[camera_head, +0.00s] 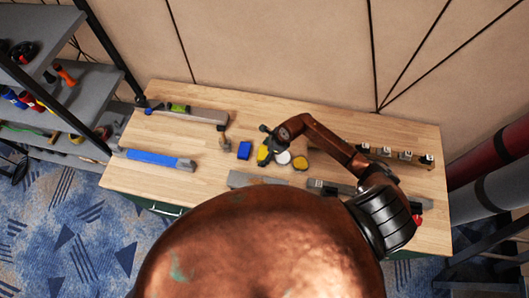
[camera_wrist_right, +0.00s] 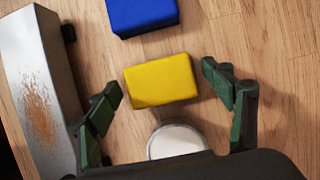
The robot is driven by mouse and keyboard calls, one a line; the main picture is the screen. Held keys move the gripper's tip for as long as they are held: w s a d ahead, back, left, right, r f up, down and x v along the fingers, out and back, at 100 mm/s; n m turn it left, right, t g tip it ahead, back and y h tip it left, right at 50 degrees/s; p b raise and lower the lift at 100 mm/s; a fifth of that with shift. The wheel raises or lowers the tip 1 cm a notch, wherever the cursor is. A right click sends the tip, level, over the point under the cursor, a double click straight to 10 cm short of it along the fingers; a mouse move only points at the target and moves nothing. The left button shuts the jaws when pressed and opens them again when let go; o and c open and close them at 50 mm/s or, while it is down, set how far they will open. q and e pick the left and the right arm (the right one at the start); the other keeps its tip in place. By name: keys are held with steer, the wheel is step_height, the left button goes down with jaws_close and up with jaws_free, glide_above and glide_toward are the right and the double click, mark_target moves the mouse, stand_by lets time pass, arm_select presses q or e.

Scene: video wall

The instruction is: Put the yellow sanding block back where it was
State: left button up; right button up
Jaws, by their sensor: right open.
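The yellow sanding block (camera_head: 263,156) lies on the wooden workbench, partly hidden by my right gripper in the head view. In the right wrist view the whole yellow block (camera_wrist_right: 161,81) shows below the hand. My right gripper (camera_head: 271,143) is above it, open, with green-padded fingers to the left and right of the block and gaps on both sides. A blue block (camera_head: 244,150) lies left of it, apart from it; it also shows in the right wrist view (camera_wrist_right: 142,14). My left gripper is not in view.
A white round item (camera_head: 283,157) and a yellow round item (camera_head: 300,162) lie right of the yellow block. A grey metal bar (camera_wrist_right: 42,85) lies beside the left finger. More tools line the bench (camera_head: 215,178); a shelf rack stands at left.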

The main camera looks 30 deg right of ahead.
steer(key=shift+r, duration=0.2)
steer(key=b+v, duration=0.1)
steer(key=v, duration=1)
steer(key=shift+d+r+b, duration=0.15)
steer(key=shift+r+b, duration=0.15)
steer(key=shift+r, duration=0.1)
